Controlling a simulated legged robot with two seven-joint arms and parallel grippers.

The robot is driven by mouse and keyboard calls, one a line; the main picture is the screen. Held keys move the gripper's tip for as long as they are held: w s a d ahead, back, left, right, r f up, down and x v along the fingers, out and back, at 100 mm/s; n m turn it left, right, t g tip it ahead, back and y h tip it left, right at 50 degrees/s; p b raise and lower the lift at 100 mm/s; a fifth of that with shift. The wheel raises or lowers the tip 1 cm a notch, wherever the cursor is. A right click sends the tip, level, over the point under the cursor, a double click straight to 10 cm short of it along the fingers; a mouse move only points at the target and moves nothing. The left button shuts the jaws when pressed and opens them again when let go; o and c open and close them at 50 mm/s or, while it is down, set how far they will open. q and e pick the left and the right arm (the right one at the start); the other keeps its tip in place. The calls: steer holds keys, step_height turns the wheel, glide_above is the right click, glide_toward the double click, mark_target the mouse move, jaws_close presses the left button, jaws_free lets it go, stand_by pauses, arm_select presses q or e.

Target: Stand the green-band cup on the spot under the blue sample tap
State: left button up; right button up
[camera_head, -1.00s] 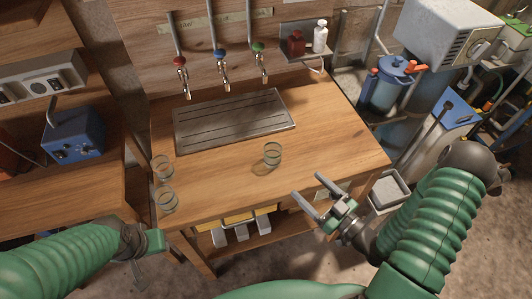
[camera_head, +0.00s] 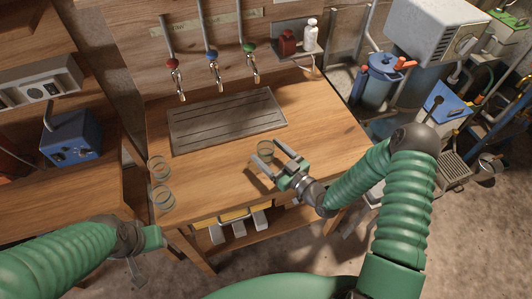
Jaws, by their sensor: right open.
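A small clear cup (camera_head: 265,150) stands alone on the wooden bench, right of the middle; its rim looks dull greenish, but the band colour is hard to tell. My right gripper (camera_head: 267,154) is open, with its two fingers reaching toward this cup, one tip on either side of it; contact cannot be told. The blue sample tap (camera_head: 212,57) is the middle of three taps on the back panel, above the slatted metal drip tray (camera_head: 176,136). The spot under it cannot be made out. My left gripper (camera_head: 138,266) hangs in front of the bench, its jaws unclear.
Two more clear cups (camera_head: 158,168) (camera_head: 162,197) stand at the bench's left edge. A red tap (camera_head: 173,64) and a green tap (camera_head: 249,48) flank the blue one. A shelf with a red and a white bottle (camera_head: 311,35) is at the back right.

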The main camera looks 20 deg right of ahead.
mark_target(269, 146)
steer(key=shift+s, duration=0.1)
steer(key=c, duration=1.6)
steer(key=shift+r, duration=0.35)
step_height(269, 146, up, 3)
steer(key=shift+r, duration=0.1)
steer(key=s, duration=0.8)
steer(key=shift+s+d+r+b, duration=0.1)
steer(key=shift+s+r+b, duration=0.1)
steer(key=shift+s+b, duration=0.15)
steer(key=s+r+p, duration=0.1)
steer(key=s+p, duration=0.5)
steer(key=s, duration=0.1)
steer(key=w+r+m+h, duration=0.1)
steer(key=w+h, duration=0.1)
steer(key=w, duration=0.1)
steer(key=w+d+r+m+t+h, duration=0.1)
steer(key=w+m+h, duration=0.1)
steer(key=w+h, duration=0.1)
steer(key=w+d+r+m+h, duration=0.1)
steer(key=w+h, duration=0.1)
steer(key=w, duration=0.2)
steer(key=shift+w+m+t, duration=0.3)
steer(key=shift+w+m, duration=0.1)
